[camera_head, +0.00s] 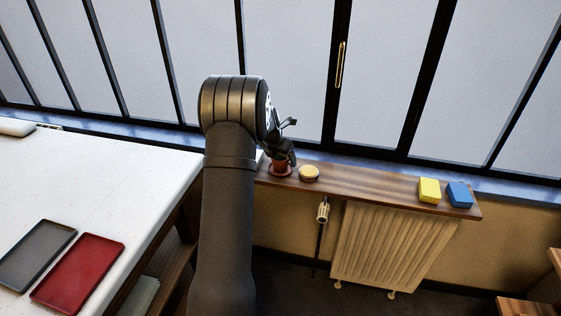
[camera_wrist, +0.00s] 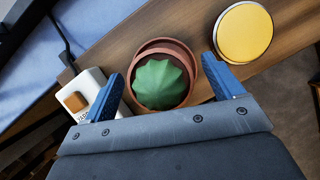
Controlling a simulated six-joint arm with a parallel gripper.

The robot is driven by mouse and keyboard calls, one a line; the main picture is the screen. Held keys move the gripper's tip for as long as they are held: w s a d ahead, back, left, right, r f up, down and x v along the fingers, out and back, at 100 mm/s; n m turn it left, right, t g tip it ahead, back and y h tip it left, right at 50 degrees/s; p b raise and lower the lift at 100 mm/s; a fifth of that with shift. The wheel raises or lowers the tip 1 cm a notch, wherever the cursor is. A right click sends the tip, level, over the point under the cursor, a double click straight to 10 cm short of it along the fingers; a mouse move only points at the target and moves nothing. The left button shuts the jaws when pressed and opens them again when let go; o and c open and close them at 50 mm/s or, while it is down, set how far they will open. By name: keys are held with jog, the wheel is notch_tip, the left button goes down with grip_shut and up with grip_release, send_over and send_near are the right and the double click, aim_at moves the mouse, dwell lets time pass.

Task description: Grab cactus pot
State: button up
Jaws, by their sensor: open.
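The cactus pot is a terracotta pot with a round green ribbed cactus. In the wrist view the cactus pot (camera_wrist: 160,80) stands on the wooden sill between my gripper's two blue fingers. My gripper (camera_wrist: 168,80) is open, with one finger on each side of the pot; I cannot tell whether either touches it. In the head view the pot (camera_head: 280,168) is at the left end of the sill shelf, partly hidden by my gripper (camera_head: 281,152). A reddish saucer-like rim shows around the pot's base.
A round yellow-topped tin (camera_wrist: 243,33) stands close to the pot's right. A white item with a brown patch (camera_wrist: 92,95) is close by the left finger. Yellow (camera_head: 429,190) and blue (camera_head: 459,194) blocks sit at the shelf's right end. The window (camera_head: 290,70) rises behind the shelf.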

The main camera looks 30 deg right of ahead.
jog(key=shift+f, duration=0.1)
jog(key=c, duration=1.2)
